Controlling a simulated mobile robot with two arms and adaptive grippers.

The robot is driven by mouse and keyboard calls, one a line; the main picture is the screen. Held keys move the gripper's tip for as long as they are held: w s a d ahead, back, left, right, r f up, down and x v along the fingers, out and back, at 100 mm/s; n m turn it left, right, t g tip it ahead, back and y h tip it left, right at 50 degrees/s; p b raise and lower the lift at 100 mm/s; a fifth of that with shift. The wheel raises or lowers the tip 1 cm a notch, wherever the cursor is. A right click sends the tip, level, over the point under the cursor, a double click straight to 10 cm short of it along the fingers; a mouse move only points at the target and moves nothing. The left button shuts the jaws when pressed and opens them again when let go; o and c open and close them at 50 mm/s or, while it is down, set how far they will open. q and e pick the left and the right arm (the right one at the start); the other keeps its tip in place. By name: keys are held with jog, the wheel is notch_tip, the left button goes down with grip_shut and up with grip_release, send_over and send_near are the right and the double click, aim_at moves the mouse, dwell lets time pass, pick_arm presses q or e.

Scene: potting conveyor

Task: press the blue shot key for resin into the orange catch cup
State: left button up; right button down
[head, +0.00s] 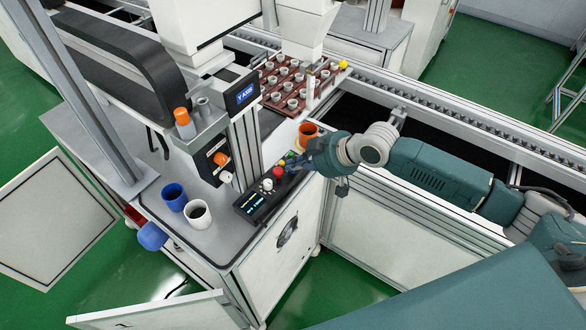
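The orange catch cup (308,129) stands upright on the machine top, just behind my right gripper and partly covered by it. A dark control box (252,202) with a lit display, a white knob and a red button (278,171) lies at the machine's front right edge. My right gripper (291,164) reaches in from the right, with its fingertips low over the far end of this box. The fingers cover that end, so the blue shot key cannot be made out clearly. The finger opening is too small to judge. My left gripper is not in view.
A blue cup (174,196) and a white cup (198,213) with dark contents stand on the left of the machine top. A brown tray (270,78) of small white cups sits behind. An orange-capped bottle (184,124) stands near the column. A conveyor rail runs behind my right arm.

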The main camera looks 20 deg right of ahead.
aim_at(295, 174)
jog(key=shift+f, duration=0.3)
dwell(0.4)
jog(key=shift+r+p, duration=0.9)
jog(key=shift+p, duration=0.05)
notch_tip(295, 174, up, 5)
jog(key=p, duration=0.4)
jog(key=shift+p, duration=0.4)
